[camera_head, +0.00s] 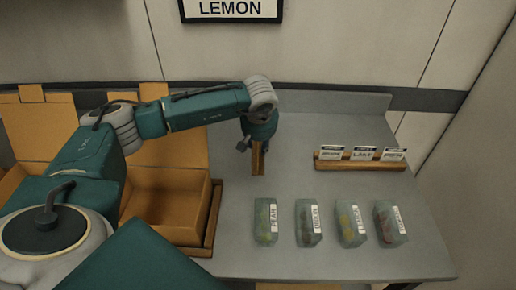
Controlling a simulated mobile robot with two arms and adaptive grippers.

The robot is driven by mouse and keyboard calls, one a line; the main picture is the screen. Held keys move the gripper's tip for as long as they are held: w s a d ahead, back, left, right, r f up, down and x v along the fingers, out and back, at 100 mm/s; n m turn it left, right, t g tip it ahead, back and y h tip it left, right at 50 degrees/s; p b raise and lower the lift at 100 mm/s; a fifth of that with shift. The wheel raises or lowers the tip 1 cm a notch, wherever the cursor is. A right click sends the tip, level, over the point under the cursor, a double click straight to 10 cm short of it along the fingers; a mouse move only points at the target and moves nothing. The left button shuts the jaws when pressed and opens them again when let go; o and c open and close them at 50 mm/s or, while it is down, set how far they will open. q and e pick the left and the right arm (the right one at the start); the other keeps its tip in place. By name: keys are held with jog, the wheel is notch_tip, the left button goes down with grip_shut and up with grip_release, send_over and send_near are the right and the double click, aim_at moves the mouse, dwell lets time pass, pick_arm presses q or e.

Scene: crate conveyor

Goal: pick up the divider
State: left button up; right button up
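A narrow brown divider (257,163) stands upright over the grey table, seen nearly edge-on. My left gripper (255,147) reaches down onto its top from above, with a finger on each side. The fingers appear closed on the divider. I cannot tell whether its lower end touches the table. My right gripper is not in view.
Open cardboard boxes (190,214) stand at the left, partly hidden by my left arm. Several labelled clear packs (266,222) lie along the table's front. A wooden holder (345,165) with 3 cards stands at the right. A LEMON sign (231,9) hangs on the wall.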

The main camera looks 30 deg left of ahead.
pick_arm(q)
jog(key=shift+x, duration=1.15)
grip_shut()
jog(key=shift+r, duration=0.2)
